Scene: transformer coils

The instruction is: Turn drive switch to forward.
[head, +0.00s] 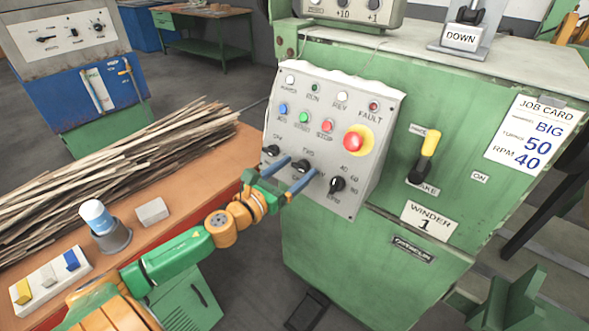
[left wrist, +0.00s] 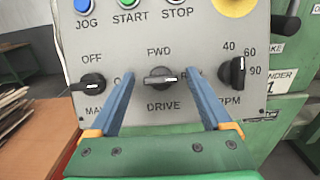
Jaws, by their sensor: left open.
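The drive switch (head: 303,166) is a black knob low on the grey control panel (head: 369,187), between two other black knobs. In the left wrist view the drive switch (left wrist: 158,78) lies level, its white mark pointing right, with FWD printed above and DRIVE below. The side labels are partly hidden by my fingers. My left gripper (head: 303,163) is open, its blue fingers reaching toward the panel. In the left wrist view the left gripper (left wrist: 162,74) has one finger on each side of the knob, with gaps between. Contact with the panel cannot be told. My right gripper is not in view.
The OFF/MAN knob (left wrist: 90,83) and the RPM knob (left wrist: 232,72) flank the fingers closely. Above are push buttons and a red emergency stop (head: 354,140). A yellow-handled brake lever (head: 429,144) stands to the right. An orange-topped bench (head: 205,175) with wooden strips lies left.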

